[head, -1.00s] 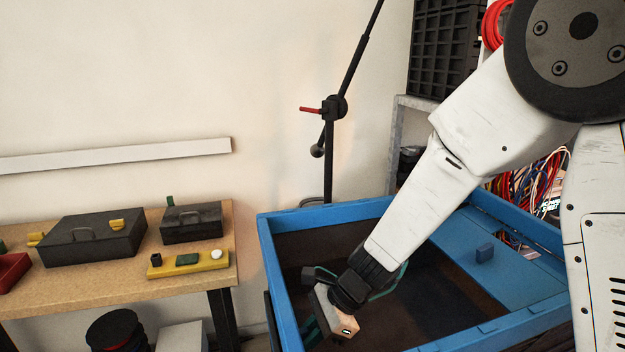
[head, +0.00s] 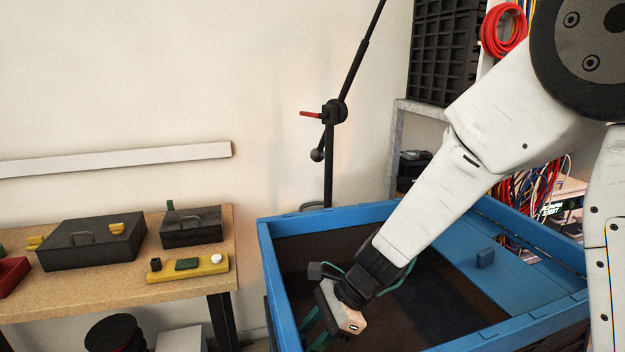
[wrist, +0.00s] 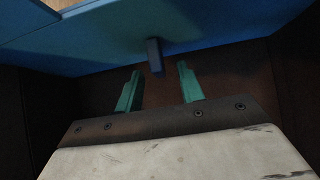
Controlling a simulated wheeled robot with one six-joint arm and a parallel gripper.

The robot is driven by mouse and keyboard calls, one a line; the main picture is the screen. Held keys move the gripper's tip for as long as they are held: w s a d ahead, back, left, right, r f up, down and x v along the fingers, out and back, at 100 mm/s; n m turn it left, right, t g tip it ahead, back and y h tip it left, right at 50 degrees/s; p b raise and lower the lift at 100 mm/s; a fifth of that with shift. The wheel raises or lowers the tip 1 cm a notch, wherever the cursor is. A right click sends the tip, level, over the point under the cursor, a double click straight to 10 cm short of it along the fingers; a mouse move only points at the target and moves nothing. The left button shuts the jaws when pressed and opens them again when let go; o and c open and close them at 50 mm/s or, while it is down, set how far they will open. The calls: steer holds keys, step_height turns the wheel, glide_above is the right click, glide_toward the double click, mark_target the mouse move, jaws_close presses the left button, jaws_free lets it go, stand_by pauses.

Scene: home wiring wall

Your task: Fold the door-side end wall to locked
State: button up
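A blue crate with a dark brown inside (head: 268,262) stands at the lower right of the head view. A flat blue panel (head: 520,272) with a small blue tab (head: 486,257) slopes inward along its right side. My gripper (head: 313,328) is low inside the crate near its left wall, its teal fingers partly hidden. In the wrist view my gripper (wrist: 159,88) is open and empty. A blue wall (wrist: 200,28) with a blue tab (wrist: 154,56) lies just beyond the fingertips, the tab in line with the gap. I cannot tell whether both views show the same panel.
A wooden bench (head: 110,276) with dark cases (head: 90,240) and a yellow strip (head: 188,268) stands at the left. A black stand (head: 328,165) rises behind the crate. Grey shelving (head: 397,140) and cables are at the right.

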steer(key=v, duration=1.2)
steer(key=shift+d+r, duration=0.2)
step_height(320, 180, up, 10)
steer(key=n+t+h, duration=0.4)
steer(key=n+h, duration=0.3)
steer(key=n, duration=0.7)
glide_above(502, 342)
steer(key=shift+s+r, duration=0.15)
steer(key=shift+s, duration=0.25)
steer(key=shift+n+g+h, duration=0.3)
steer(key=shift+n, duration=0.1)
steer(key=s, duration=0.1)
steer(key=s+d+f, duration=0.1)
steer(key=s+d, duration=0.1)
steer(key=shift+s+f, duration=0.2)
steer(key=shift+f, duration=0.15)
